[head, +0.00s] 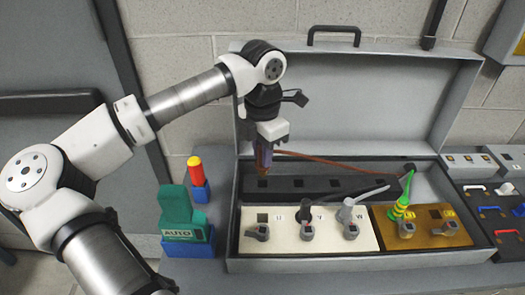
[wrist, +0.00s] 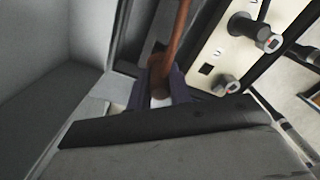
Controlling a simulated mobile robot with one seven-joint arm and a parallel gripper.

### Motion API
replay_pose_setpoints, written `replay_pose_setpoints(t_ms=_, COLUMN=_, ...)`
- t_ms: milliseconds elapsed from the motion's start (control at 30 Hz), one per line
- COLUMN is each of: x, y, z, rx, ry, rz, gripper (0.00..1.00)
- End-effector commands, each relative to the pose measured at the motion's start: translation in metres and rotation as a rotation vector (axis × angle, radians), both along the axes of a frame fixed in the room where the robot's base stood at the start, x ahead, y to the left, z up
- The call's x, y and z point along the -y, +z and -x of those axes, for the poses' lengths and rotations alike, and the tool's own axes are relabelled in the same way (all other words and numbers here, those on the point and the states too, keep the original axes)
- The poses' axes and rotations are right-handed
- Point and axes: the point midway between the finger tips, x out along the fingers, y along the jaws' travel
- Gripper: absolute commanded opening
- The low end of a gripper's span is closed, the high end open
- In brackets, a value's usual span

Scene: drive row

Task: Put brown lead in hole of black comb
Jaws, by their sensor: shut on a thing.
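My gripper (head: 264,160) points down over the left end of the black comb, shut on the end of the brown lead. The brown lead (head: 335,160) runs right from my gripper to the dark outlet at the case's back right. In the wrist view the lead (wrist: 178,35) rises from between the fingertips (wrist: 160,88). The black comb (head: 318,186) is a long dark bar with a row of square holes, lying along the back of the case. The held end is close to the leftmost hole; the fingers hide its tip, and I cannot tell whether it is inside.
A white panel (head: 262,241) with knobs and sockets lies in front of the comb, with grey and dark leads on it. A brown-yellow panel (head: 438,238) holds a green lead (head: 404,196). The open case lid (head: 360,100) stands behind. A green block (head: 183,215) is left.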

Motion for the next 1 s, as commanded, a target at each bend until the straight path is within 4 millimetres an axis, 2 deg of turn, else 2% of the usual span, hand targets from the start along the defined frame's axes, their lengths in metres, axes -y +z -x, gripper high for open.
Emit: replay_pose_setpoints(t_ms=1000, x=0.0, y=-0.029, z=0.0, rx=0.0, ry=0.001, rz=0.0, gripper=0.0)
